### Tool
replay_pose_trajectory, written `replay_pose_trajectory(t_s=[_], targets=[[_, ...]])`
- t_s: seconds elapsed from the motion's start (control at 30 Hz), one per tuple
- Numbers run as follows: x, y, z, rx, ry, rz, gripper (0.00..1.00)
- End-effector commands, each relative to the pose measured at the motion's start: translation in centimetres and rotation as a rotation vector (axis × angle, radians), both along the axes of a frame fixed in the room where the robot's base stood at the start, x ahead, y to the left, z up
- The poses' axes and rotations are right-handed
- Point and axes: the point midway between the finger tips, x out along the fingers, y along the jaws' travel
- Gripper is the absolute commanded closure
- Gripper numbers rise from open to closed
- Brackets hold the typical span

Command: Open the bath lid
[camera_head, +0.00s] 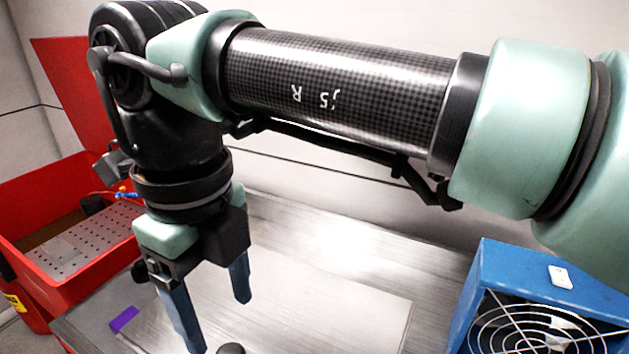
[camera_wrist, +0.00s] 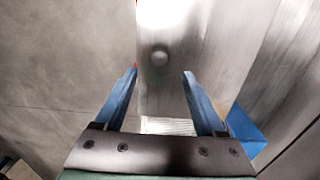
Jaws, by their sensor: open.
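A flat pale metal panel, which looks like the bath lid (camera_head: 330,308), lies closed and level on the steel bench top. A small dark round knob (camera_head: 231,349) shows at the bottom edge of the head view. In the wrist view the knob (camera_wrist: 160,57) stands on the shiny metal lid (camera_wrist: 185,30). My gripper (camera_head: 220,325) points down over the lid, with its two blue fingers apart and nothing between them. In the wrist view the knob appears just beyond the fingertips of my gripper (camera_wrist: 160,71), roughly centred between them. The gap to it is hard to judge.
A red tank (camera_head: 85,275) with a raised red lid and a perforated metal tray (camera_head: 85,240) stands at the left. A blue fan box (camera_head: 515,270) stands on the right. A small purple piece (camera_head: 124,318) lies by the lid's left side. A wall closes off the back.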

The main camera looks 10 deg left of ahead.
Motion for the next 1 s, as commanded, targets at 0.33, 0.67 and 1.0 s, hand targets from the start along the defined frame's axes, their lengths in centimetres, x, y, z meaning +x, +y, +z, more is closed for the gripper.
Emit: replay_pose_trajectory(t_s=[0.33, 0.67, 1.0], targets=[[0.0, 0.1, -5.9, 0.003, 0.002, 0.001, 0.28], [0.0, 0.1, -7.1, 0.003, 0.0, 0.002, 0.28], [0.0, 0.1, -7.0, 0.003, 0.0, 0.002, 0.69]])
